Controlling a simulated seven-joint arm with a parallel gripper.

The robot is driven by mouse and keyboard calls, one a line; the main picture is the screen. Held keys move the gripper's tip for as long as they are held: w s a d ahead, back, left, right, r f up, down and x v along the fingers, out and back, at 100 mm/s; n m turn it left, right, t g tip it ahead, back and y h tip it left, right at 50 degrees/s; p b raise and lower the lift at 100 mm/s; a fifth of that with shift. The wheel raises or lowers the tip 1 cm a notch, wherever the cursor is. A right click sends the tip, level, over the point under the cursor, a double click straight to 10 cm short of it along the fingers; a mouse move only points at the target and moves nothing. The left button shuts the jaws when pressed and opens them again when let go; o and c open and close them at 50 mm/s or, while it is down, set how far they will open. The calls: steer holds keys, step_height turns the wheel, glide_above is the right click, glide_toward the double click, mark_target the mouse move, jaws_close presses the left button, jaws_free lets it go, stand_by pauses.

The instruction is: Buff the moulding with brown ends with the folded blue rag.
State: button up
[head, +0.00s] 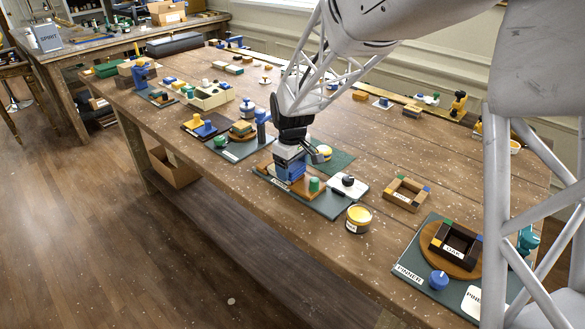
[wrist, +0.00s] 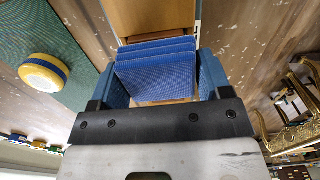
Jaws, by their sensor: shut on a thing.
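My gripper (head: 290,172) is shut on the folded blue rag (head: 291,171), over the near middle of the bench. In the wrist view the rag (wrist: 156,70) shows as stacked blue layers between the two blue fingers of my gripper (wrist: 165,85). A plain orange-brown wooden piece (wrist: 155,16) lies just beyond the rag; I cannot tell whether the rag touches it. In the head view a brown wooden piece (head: 308,188) shows beside the gripper on a dark green mat. I cannot make out which piece is the moulding with brown ends; the gripper and rag hide part of this area.

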steer(key=shift+w+a+f, duration=0.25)
steer(key=shift+a, duration=0.1)
steer(key=shift+w+a+r, duration=0.15)
steer(key=shift+w+a, duration=0.85)
steer(key=shift+w, duration=0.05)
steer(key=shift+w+a+f, duration=0.2)
steer(key=shift+w+a, duration=0.35)
steer(key=shift+w+a+r, duration=0.2)
steer(key=shift+w+a, duration=0.45)
steer(key=shift+s+d+f, duration=0.1)
steer(key=shift+s+d, duration=0.1)
steer(key=shift+d, duration=0.05)
steer(key=shift+s+d, duration=2.7)
steer(key=shift+w+a, duration=0.85)
steer(key=shift+a, duration=0.05)
steer(key=shift+w+a, duration=0.2)
steer(key=shift+w, duration=0.05)
steer(key=shift+w+a, duration=1.3)
steer(key=shift+a, duration=0.05)
steer(key=shift+w+a, duration=0.25)
steer(key=shift+w, duration=0.05)
steer(key=shift+w+a, duration=0.25)
step_height(320, 180, up, 8)
